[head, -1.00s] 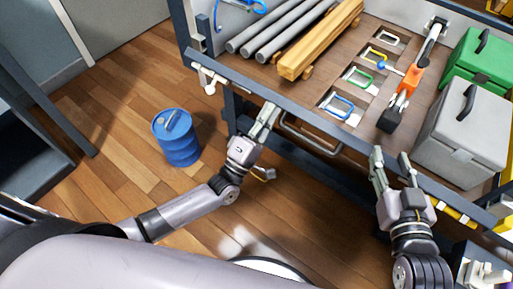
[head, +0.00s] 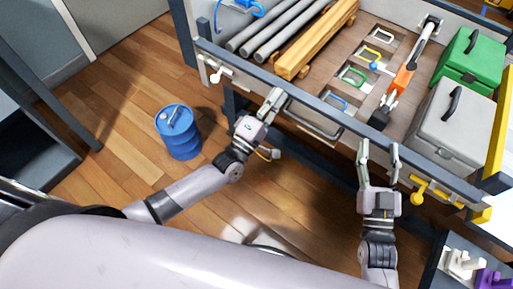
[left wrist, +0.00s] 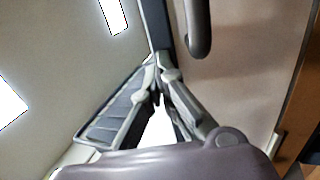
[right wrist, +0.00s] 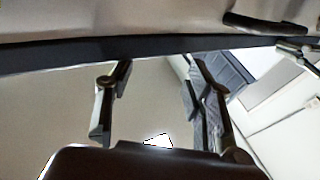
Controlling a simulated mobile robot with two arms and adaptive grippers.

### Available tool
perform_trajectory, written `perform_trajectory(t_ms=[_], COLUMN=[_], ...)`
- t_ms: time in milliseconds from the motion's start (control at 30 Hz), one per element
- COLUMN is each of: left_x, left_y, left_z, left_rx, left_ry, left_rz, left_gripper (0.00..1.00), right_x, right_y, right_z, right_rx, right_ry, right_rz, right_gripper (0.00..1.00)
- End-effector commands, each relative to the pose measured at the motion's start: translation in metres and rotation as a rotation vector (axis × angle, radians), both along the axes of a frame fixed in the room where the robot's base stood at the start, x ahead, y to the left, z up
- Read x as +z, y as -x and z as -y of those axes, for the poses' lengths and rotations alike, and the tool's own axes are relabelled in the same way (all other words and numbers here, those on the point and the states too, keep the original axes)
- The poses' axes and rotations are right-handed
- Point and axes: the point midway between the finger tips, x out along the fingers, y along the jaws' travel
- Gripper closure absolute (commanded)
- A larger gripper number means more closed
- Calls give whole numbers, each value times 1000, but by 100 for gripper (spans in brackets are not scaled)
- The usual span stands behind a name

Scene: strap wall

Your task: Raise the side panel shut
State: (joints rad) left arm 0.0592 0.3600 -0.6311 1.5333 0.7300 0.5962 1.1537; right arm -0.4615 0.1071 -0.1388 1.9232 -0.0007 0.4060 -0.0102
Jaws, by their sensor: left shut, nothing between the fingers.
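The side panel (head: 340,143) is the beige front wall of the bed, with a dark top rail (head: 330,120) and a dark bar handle (head: 312,127). It looks upright or nearly so. My left gripper (head: 274,98) is shut and empty at the rail, left of the handle; in the left wrist view the handle (left wrist: 198,28) is beside its fingers. My right gripper (head: 379,150) is open and empty in front of the panel, right of the handle. A white latch (head: 217,77) is at the panel's left end, a yellow latch (head: 425,192) at its right.
The bed holds grey pipes (head: 285,28), wooden beams (head: 315,45), a green box (head: 467,60) and a grey box (head: 450,125). A blue drum (head: 178,132) stands on the floor at left. A dark stand with pale and purple parts (head: 465,265) is at lower right.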

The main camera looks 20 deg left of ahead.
Motion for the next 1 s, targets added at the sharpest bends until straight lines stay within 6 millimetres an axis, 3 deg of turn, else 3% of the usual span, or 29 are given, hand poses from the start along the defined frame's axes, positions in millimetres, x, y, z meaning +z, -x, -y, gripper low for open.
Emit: perform_trajectory(t_ms=[33, 233, 267, 300, 600, 1000], left_x=[14, 20, 21, 22, 25, 28], left_y=[-7, -20, -23, -27, -43, -48], left_z=[3, 7, 8, 9, 15, 15], left_rx=[1, 1, 1, 2, 0, 3], left_ry=[13, 14, 15, 15, 10, 8], left_rz=[32, 32, 33, 33, 24, 25], left_gripper=[100, 100, 100, 100, 100, 100], right_x=[-257, -179, -240, -291, -264, -256], right_y=[86, 23, 77, 171, 162, 162], right_z=[18, 11, 19, 31, 33, 34], right_rx=[-39, -36, -44, -54, -60, -63], right_ry=[189, 134, 187, 258, 257, 259], right_rz=[-1198, -847, -1176, -1606, -1574, -1574], right_gripper=[60, 60, 60, 60, 60, 60])
